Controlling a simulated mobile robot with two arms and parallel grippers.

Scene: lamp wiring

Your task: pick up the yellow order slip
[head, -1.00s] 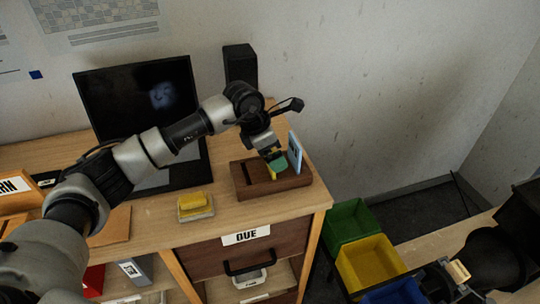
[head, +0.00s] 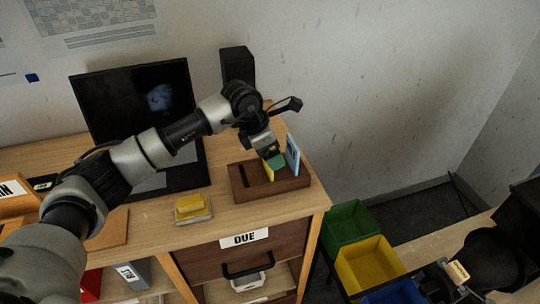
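A narrow yellow slip (head: 268,173) stands upright in a brown slotted wooden holder (head: 245,190) on the desk's right part. A green piece (head: 277,161) is right beside it, and a pale blue card (head: 292,153) stands at the holder's right. My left gripper (head: 270,153) points down just above the yellow slip and green piece. Its fingertips are small and partly hidden, so I cannot tell whether they touch or grip anything. My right gripper (head: 455,275) is low at the right, by the bins, with a small tan piece (head: 458,271) at its tip; its fingers are unclear.
A yellow block (head: 190,203) sits on a pale base left of the holder. A laptop (head: 135,100) and black speaker (head: 238,65) stand behind. Below the desk's right edge are green (head: 348,222), yellow (head: 368,262) and blue (head: 398,292) bins. A drawer (head: 225,257) is labelled DUE.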

